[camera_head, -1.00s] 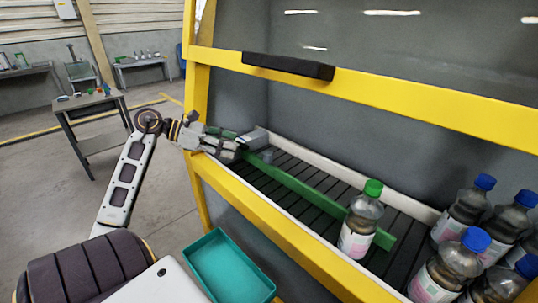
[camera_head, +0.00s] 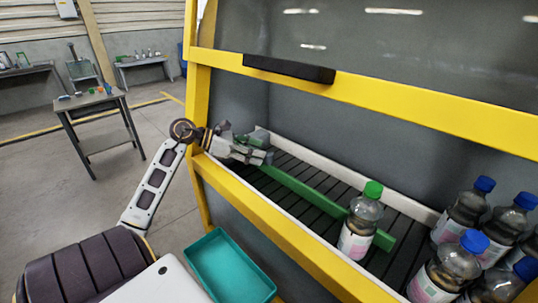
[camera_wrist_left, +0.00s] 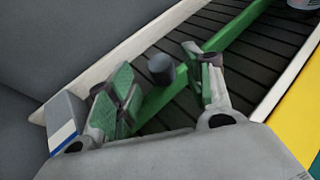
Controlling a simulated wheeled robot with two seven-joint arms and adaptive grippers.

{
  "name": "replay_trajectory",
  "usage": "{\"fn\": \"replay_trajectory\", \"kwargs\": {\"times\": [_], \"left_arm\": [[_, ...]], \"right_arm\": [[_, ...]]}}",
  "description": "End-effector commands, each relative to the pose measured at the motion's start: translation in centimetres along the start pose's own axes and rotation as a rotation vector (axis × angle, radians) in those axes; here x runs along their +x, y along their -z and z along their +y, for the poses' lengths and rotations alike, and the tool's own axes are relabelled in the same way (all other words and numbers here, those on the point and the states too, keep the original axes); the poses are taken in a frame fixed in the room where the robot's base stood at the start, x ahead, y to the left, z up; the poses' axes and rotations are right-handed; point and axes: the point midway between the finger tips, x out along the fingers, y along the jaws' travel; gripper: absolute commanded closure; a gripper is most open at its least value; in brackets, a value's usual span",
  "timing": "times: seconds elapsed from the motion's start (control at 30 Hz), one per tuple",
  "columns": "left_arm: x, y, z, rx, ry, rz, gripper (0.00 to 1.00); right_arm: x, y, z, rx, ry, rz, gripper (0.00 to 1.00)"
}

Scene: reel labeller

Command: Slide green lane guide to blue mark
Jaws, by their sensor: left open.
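The green lane guide (camera_head: 305,190) is a long straight bar lying along the dark slatted conveyor; it also shows in the wrist view (camera_wrist_left: 237,29). A short dark grey knob (camera_wrist_left: 161,68) stands by the guide's near end. My left gripper (camera_head: 262,148) is open at that end, inside the yellow frame. In the wrist view its green-padded fingers (camera_wrist_left: 162,84) are spread on either side of the knob, with a gap to each. A grey block with a white and blue stripe (camera_wrist_left: 62,137) sits at the lower left; I cannot tell if this stripe is the blue mark. My right gripper is out of view.
A green-capped bottle (camera_head: 361,220) stands at the guide's far part. Several blue-capped bottles (camera_head: 465,205) stand at the right. White side rails and a yellow frame (camera_head: 270,230) enclose the lane. A teal bin (camera_head: 230,268) is below, outside.

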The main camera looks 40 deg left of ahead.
Motion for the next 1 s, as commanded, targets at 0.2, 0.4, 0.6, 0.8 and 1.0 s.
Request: {"fn": "replay_trajectory", "kwargs": {"times": [0.2, 0.4, 0.6, 0.8, 1.0], "left_arm": [[2.4, -0.1, 0.0, -0.001, 0.001, -0.002, 0.49], [4.2, -0.1, 0.0, -0.001, 0.001, -0.002, 0.49], [5.1, 0.0, 0.0, 0.0, 0.0, 0.0, 0.49], [5.2, 0.0, 0.0, 0.0, 0.0, 0.0, 0.49], [5.2, 0.0, 0.0, 0.0, 0.0, 0.0, 0.58]], "right_arm": [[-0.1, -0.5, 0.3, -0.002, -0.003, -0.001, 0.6], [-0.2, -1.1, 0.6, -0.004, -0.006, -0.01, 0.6], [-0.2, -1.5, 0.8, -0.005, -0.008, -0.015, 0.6], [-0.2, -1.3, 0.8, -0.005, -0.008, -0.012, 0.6], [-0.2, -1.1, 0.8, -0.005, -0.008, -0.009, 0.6]]}}
